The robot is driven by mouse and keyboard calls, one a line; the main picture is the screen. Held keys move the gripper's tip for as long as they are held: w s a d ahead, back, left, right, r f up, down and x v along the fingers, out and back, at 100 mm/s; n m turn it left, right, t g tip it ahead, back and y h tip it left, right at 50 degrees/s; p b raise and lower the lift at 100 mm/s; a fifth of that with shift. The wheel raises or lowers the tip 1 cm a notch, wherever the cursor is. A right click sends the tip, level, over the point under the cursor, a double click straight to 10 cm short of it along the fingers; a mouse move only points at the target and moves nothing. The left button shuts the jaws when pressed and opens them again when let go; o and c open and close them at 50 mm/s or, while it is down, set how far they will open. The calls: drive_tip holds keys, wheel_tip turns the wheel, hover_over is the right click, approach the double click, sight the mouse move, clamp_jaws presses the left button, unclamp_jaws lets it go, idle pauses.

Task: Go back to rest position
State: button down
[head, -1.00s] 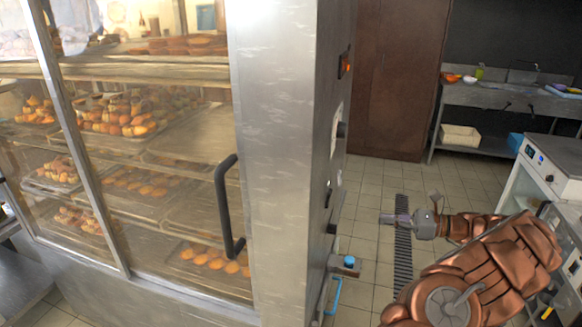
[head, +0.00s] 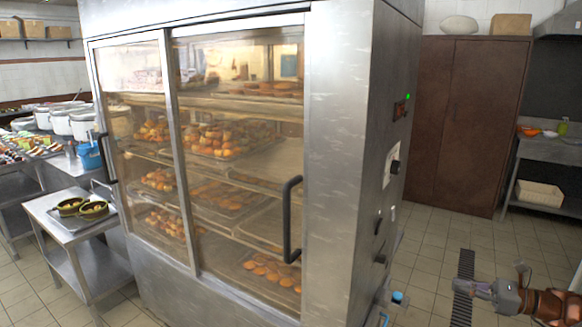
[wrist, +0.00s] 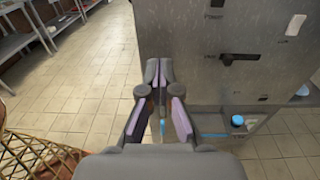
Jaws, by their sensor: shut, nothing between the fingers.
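My gripper (head: 474,287) is at the lower right of the head view, to the right of the steel cabinet (head: 340,130). Its fingers are shut and hold nothing. In the wrist view the fingertips (wrist: 159,68) meet in front of the cabinet's control side (wrist: 200,55). They look apart from the panel, though the gap is hard to judge. The cabinet's glass doors are shut, with trays of baked goods behind them. A green light (head: 407,97) shows on its side.
White stockpots (head: 82,123) are further back. A brown cupboard (head: 470,110) stands at the back right.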

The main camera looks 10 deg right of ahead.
drive_tip(key=w+a+r+n+g+y, duration=0.1)
drive_tip(key=a+r+n+g, duration=0.25)
drive_tip(key=a, duration=0.55)
drive_tip(key=w+a+r+n+g, duration=0.1)
drive_tip(key=a+r+n+g, duration=0.25)
drive_tip(key=a, duration=0.65)
drive_tip(key=s+a+r+n+g+h, duration=0.15)
drive_tip(key=s+a+n+g, duration=0.4)
drive_tip(key=a, duration=0.85)
drive_tip(key=s+a+f+n+g+h, duration=0.1)
drive_tip(key=s+a+n+h, duration=0.25)
drive_tip(key=s, duration=0.35)
drive_tip(key=s+a+f+n+h, duration=0.2)
drive_tip(key=s+n+h, duration=0.15)
drive_tip(key=s, duration=0.35)
drive_tip(key=s+d+f+n+h, duration=0.2)
drive_tip(key=s+d+n+h, duration=0.1)
drive_tip(key=s, duration=0.3)
drive_tip(key=s+d+f+n+h, duration=0.2)
drive_tip(key=s+n+h, duration=0.1)
drive_tip(key=s, duration=0.3)
drive_tip(key=shift+s+d+f+t, duration=0.15)
drive_tip(key=shift+s+d+t, duration=0.1)
drive_tip(key=shift+d+t, duration=0.2)
drive_tip(key=shift+a, duration=0.1)
